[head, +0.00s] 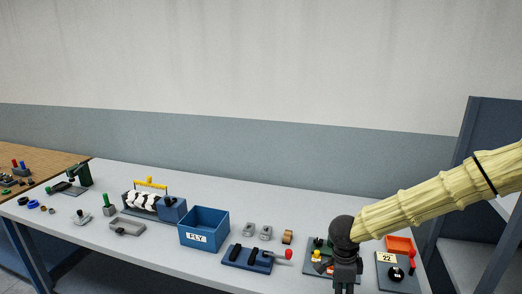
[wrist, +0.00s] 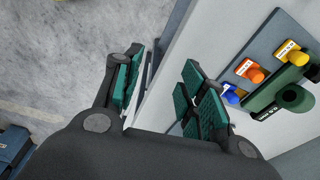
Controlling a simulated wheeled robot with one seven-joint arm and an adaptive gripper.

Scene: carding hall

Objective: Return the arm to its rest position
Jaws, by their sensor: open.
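My arm (head: 430,205) reaches in from the right in the head view, in a pale yellow ribbed sleeve with a dark band. My gripper (head: 346,285) hangs down at the table's front right, and its fingertips run out of the bottom of the picture. In the wrist view my gripper (wrist: 160,95) shows two fingers with green pads, set wide apart. Nothing is between them. Below the fingers are the table's edge and the grey floor (wrist: 80,60).
A board (wrist: 245,65) with a green block and orange, yellow and blue knobs lies close to my gripper. Right of it is a panel marked 22 (head: 384,275) with an orange tray (head: 399,244). A blue FLY bin (head: 204,229) stands mid-table. A dark shelf (head: 480,150) stands at right.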

